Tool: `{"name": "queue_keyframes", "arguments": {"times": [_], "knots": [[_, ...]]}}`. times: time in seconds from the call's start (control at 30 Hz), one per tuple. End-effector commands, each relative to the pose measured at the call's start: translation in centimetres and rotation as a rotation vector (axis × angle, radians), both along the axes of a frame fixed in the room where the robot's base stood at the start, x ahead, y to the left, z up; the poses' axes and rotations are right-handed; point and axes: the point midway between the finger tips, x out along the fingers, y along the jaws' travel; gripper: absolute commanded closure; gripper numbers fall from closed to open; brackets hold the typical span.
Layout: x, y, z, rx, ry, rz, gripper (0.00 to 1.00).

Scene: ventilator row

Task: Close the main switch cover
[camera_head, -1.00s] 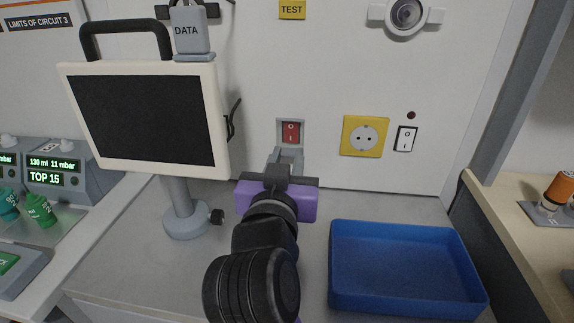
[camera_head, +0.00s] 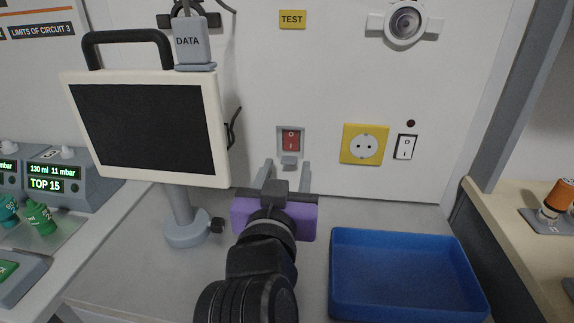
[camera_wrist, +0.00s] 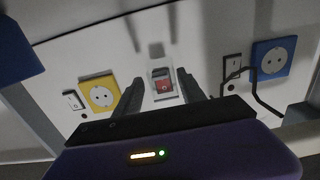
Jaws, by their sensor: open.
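The main switch is a red rocker (camera_head: 291,140) in a grey frame on the white wall panel. It also shows in the wrist view (camera_wrist: 161,84), between my fingers. A small grey flap (camera_head: 289,161), which looks like the cover, sticks out at the frame's lower edge, leaving the red rocker uncovered. My gripper (camera_head: 286,168) is open and empty, just below and in front of the switch, with one finger to each side of the flap. I see no contact with the flap. In the wrist view the fingers (camera_wrist: 160,80) stand wide apart.
A yellow socket (camera_head: 364,145) and a white rocker switch (camera_head: 405,147) are to the right. A monitor (camera_head: 150,128) on a stand is close on the left. A blue tray (camera_head: 400,233) lies right of my arm. The wrist view shows a blue socket (camera_wrist: 273,59) with a cable.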

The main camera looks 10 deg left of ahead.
Motion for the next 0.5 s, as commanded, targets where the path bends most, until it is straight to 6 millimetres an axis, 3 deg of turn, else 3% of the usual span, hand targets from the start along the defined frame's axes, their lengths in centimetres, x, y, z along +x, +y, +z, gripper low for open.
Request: {"name": "queue_keyframes", "arguments": {"times": [0.2, 0.5], "knots": [[-3.7, 0.2, 0.2, 0.0, 0.0, 0.004, 0.53], [-5.9, 0.3, 0.2, 0.002, -0.001, 0.002, 0.53]]}}
